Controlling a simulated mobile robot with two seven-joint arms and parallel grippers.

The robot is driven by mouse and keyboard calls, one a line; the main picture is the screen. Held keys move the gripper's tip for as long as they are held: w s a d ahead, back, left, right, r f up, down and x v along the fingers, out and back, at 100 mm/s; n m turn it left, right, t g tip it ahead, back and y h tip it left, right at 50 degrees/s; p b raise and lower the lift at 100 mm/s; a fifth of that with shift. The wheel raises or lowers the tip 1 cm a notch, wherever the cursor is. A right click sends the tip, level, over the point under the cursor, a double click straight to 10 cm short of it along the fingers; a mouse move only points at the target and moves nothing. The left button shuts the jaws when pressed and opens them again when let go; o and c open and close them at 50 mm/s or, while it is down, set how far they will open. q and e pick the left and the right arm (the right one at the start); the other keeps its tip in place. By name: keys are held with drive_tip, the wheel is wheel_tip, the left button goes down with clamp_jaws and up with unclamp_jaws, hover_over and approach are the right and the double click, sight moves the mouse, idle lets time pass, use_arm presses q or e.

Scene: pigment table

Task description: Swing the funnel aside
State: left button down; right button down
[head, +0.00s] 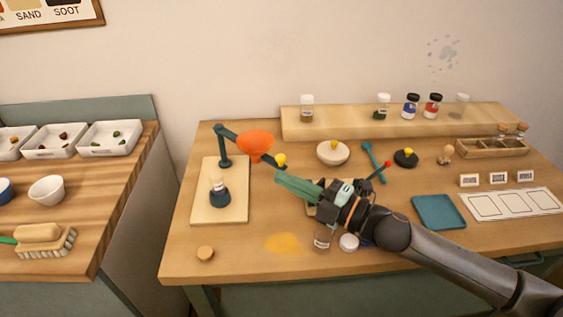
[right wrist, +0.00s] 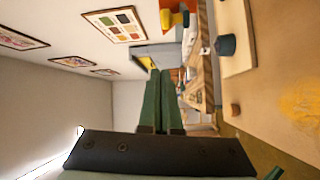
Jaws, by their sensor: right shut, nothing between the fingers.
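The orange funnel (head: 256,145) hangs on a dark teal swing arm (head: 228,133) from an upright post on a pale board (head: 207,210). A short handle with a yellow knob (head: 281,159) sticks out to its right. A dark jar (head: 219,198) stands on the board; in the picture the funnel is up and right of it. My right gripper (head: 279,184) is shut and empty, its green fingers just below the knob in the picture, seemingly apart from it. In the right wrist view the knob (right wrist: 179,5) and funnel (right wrist: 166,18) show at the top edge. My left gripper is out of view.
Yellow powder (head: 283,243) and a round cork-coloured piece (head: 205,253) lie in front. A glass jar (head: 323,238) and white lid (head: 349,242) sit beneath my arm. A raised shelf (head: 330,122) holds several jars.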

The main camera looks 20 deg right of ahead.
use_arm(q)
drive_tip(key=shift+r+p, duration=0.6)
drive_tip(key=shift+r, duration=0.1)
use_arm(e)
drive_tip(key=w, duration=0.5)
drive_tip(key=shift+w+d+f, duration=0.15)
drive_tip(key=shift+d+f, duration=0.1)
drive_tip(key=shift+d, duration=0.05)
drive_tip(key=shift+d, duration=0.1)
